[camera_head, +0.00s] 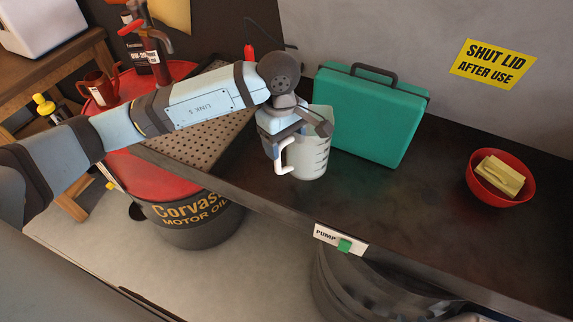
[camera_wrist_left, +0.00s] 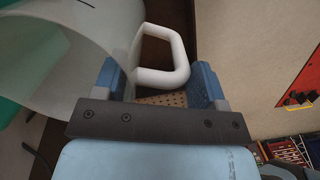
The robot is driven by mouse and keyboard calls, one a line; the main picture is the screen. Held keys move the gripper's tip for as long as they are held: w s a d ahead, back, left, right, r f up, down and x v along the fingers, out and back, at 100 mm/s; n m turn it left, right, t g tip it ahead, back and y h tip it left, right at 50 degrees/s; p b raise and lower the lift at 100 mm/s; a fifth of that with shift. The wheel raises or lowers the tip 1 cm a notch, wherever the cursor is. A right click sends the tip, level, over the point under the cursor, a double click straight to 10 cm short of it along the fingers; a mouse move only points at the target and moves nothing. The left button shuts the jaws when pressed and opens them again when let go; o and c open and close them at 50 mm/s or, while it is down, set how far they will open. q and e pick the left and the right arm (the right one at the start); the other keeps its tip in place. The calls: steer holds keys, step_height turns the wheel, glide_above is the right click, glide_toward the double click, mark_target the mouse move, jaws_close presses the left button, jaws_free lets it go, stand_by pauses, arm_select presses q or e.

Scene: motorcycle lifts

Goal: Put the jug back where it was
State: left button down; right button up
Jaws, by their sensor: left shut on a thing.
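The translucent jug (camera_head: 314,158), with a white handle (camera_head: 284,155) and measuring marks, is upright over the dark bench, just in front of the green case. I cannot tell whether its base touches the bench. My left gripper (camera_head: 287,131) is at the jug's handle side and is shut on the handle. In the left wrist view the white handle (camera_wrist_left: 180,50) lies between the two blue fingers of my left gripper (camera_wrist_left: 158,84), with the jug's wall (camera_wrist_left: 60,45) to the left. My right gripper is not in view.
A perforated tray (camera_head: 190,145) lies left of the jug, partly under my arm. The green case (camera_head: 375,115) stands behind it. A red bowl (camera_head: 487,193) with a yellow cloth sits at right. Bench between is clear. A red-topped oil drum (camera_head: 195,215) stands at left.

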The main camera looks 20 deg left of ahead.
mark_target(285, 169)
arm_select(q)
step_height(285, 169, down, 5)
steer(key=shift+f+p, duration=0.1)
steer(key=shift+p, duration=0.3)
step_height(285, 169, down, 4)
steer(key=shift+r+p, duration=0.2)
steer(key=shift+p, duration=0.25)
steer(key=shift+f, duration=0.5)
steer(key=shift+f, duration=0.1)
steer(key=shift+c, duration=0.8)
jaws_free()
